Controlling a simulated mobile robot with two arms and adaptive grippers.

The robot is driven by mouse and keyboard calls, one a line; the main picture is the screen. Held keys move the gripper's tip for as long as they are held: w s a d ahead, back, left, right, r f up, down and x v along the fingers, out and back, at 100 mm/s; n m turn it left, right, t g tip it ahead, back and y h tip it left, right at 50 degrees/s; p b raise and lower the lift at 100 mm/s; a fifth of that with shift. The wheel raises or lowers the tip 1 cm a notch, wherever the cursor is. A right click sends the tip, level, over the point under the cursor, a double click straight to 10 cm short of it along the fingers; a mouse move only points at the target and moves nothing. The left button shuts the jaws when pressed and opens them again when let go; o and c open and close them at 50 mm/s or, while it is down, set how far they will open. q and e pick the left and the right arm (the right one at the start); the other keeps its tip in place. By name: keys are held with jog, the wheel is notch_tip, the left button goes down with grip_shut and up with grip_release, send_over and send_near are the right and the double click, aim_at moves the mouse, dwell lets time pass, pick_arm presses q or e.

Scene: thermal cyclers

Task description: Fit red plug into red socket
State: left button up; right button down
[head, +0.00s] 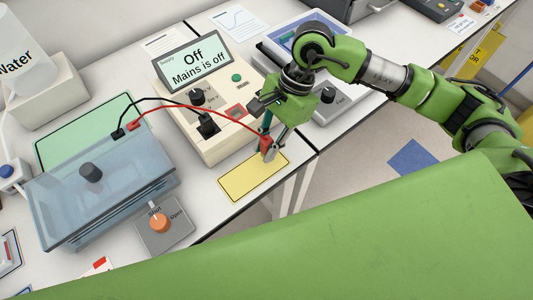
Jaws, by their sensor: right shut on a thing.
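The red plug (266,143) is held between the fingertips of my right gripper (269,148), which is shut on it above the yellow mat (253,178). A red lead (228,114) runs from it to a red connector (134,124) at the clear blue tank. The cream power supply (220,137) stands just left of the gripper; its display reads "Off, Mains is off". A red-marked spot on its front panel (236,111), apparently the red socket, lies left of the plug, apart from it. The black plug (207,125) sits at the panel beside it. My left gripper is not in view.
The clear tank (105,185) with a dark knob stands on the left. A switch box with an orange knob (158,222) is in front of it. A second instrument (330,105) stands behind the gripper. The bench edge is just right of the yellow mat.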

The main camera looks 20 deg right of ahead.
jog(key=s+d+r+b, duration=0.2)
jog(key=s+r+b, duration=0.4)
jog(key=s+r, duration=0.3)
jog(key=shift+s+d+r, duration=0.2)
jog(key=shift+s+d, duration=0.15)
jog(key=shift+s, duration=1.95)
